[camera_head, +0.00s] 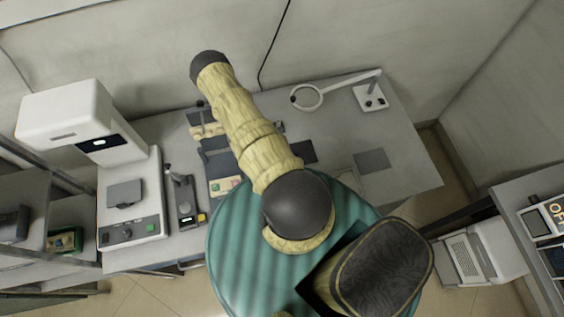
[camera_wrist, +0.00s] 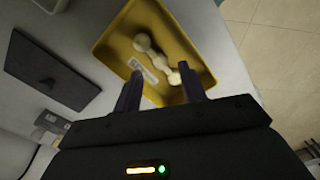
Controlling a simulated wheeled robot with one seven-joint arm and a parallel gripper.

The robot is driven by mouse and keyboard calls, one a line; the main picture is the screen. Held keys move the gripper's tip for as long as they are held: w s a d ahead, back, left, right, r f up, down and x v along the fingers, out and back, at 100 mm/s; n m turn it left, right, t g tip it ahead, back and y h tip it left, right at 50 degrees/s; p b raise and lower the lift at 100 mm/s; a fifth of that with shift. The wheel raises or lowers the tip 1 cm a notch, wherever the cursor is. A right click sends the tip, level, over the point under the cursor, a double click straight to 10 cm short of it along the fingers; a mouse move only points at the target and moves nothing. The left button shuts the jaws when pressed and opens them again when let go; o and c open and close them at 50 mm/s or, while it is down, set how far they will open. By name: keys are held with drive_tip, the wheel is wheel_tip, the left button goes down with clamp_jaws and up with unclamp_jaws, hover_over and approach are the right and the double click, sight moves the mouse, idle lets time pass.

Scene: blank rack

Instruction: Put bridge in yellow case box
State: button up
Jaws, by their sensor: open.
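In the wrist view the yellow case box (camera_wrist: 124,22) is a shallow open tray. A cream-white bridge (camera_wrist: 160,60) of joined rounded lumps lies inside it, apparently on the floor of the box. My gripper (camera_wrist: 160,70) is open, with its two dark fingers apart over the near part of the box. The bridge's near end shows between the fingertips, close to the right one; whether they touch cannot be told. In the head view my arm covers the middle of the bench, and neither the gripper, the bridge nor the yellow box can be made out.
A dark flat plate (camera_wrist: 50,75) lies left of the box. A grey bench (camera_head: 405,165) carries a white machine (camera_head: 130,205) at left and a ring magnifier lamp (camera_head: 307,97) at the back right.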

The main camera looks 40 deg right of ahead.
wheel_tip(320, 180, up, 9)
drive_tip(key=p, duration=0.7)
drive_tip(key=shift+f, duration=0.15)
idle(0.3)
drive_tip(key=w+a+r+m+t, duration=0.1)
drive_tip(key=w+a+r+m, duration=0.15)
drive_tip(key=w+r, duration=1.4)
drive_tip(key=a+r+m, duration=0.2)
drive_tip(key=a+r, duration=0.1)
drive_tip(key=r, duration=0.8)
drive_tip(key=a+r+m+t, duration=0.1)
drive_tip(key=a+r+m, duration=0.1)
drive_tip(key=r, duration=0.9)
drive_tip(key=shift+s+a+r+t, duration=0.2)
drive_tip(key=shift+s+a+t, duration=0.1)
drive_tip(key=shift+a, duration=0.55)
drive_tip(key=shift+o, duration=0.5)
